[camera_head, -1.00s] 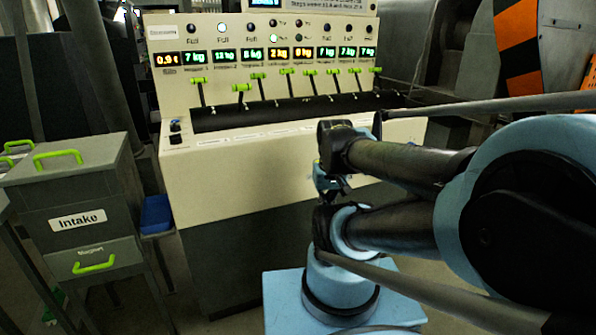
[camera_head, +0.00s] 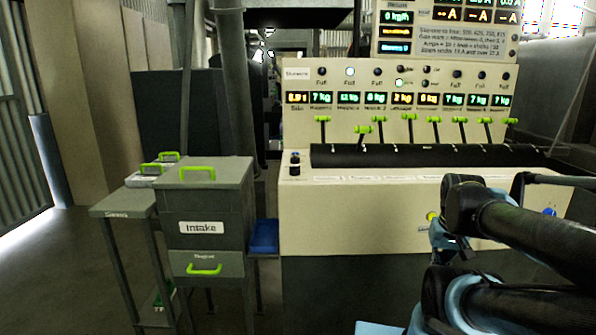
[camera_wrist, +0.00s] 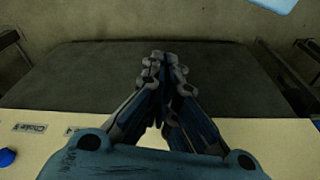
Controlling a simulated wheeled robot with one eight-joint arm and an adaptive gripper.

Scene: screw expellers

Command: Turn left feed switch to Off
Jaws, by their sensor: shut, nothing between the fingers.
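The cream control console (camera_head: 350,212) stands at centre right in the head view. A yellow round control (camera_head: 432,217) and a blue round control (camera_head: 549,211) sit on its front face. I cannot tell which control is the left feed switch; the labels are too small to read. My gripper (camera_wrist: 163,57) is shut and empty in the wrist view, its fingertips over a dark surface. In the head view my arm partly covers the console front. A blue knob (camera_wrist: 7,157) shows at the wrist view's left edge.
Green-handled levers (camera_head: 365,130) line the console under small lit displays. A grey intake box (camera_head: 202,205) with green handles and a blue bin (camera_head: 264,236) stand left of it. A small table (camera_head: 124,202) is further left. The floor at far left is clear.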

